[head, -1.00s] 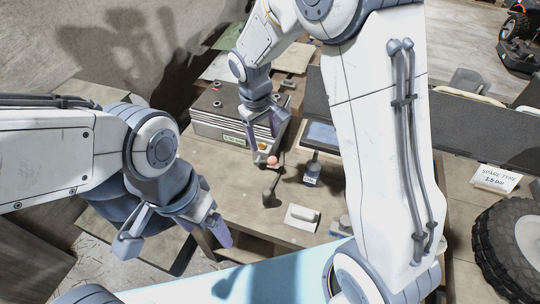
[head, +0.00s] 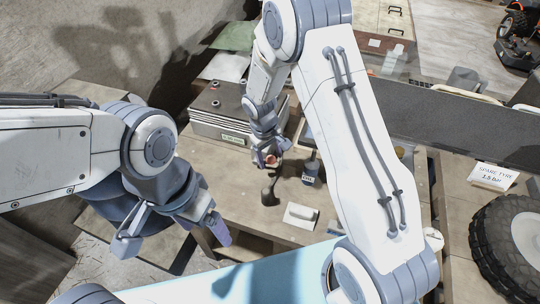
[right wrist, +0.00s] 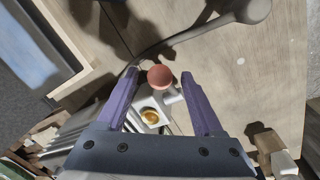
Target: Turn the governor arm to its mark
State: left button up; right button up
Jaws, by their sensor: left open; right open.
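A small red ball knob (right wrist: 160,76) stands on a pale fitting with a brass-coloured round part (right wrist: 151,115); this looks like the governor arm. In the head view the knob (head: 271,160) is partly hidden by my right gripper (head: 271,166). In the right wrist view my right gripper (right wrist: 160,73) is open, with one purple finger on each side of the knob. Gaps show between the knob and both fingers. I cannot make out the mark for certain; a pale dot (right wrist: 241,61) shows on the bench. My left gripper (head: 172,243) is open and empty, left of the bench.
A dark ball-ended rod (head: 269,191) is close in front of the knob. A grey ribbed box (head: 222,117) is behind left. Bare bench lies left of the rod.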

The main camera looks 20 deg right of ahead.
grip_shut()
dwell(1.4)
